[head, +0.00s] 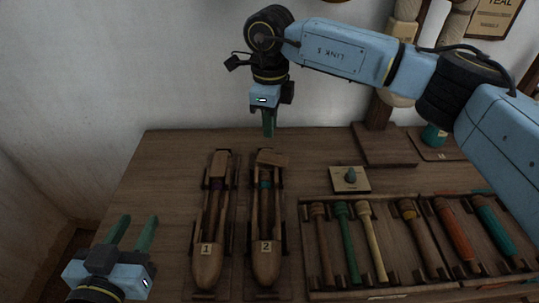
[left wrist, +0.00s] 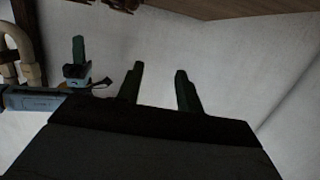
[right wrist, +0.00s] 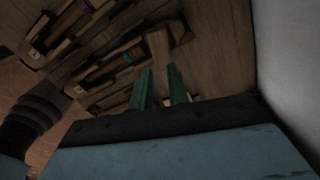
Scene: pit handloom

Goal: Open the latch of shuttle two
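Shuttle two (head: 265,262), a wooden boat shape marked 2 with a teal band, lies on the table right of shuttle one (head: 207,266). My right gripper (head: 268,130) points down above that far end. In the right wrist view its fingers (right wrist: 160,88) are apart and empty, with the pale latch block (right wrist: 158,48) just beyond them; I cannot tell whether they touch. My left gripper (head: 132,232) is open and empty at the lower left.
A rack (head: 390,294) with several coloured bobbins fills the right of the table. A small plaque with a grey knob (head: 350,179) stands behind it. Wooden stands (head: 384,145) are at the back right. The table's left part (head: 160,180) is clear.

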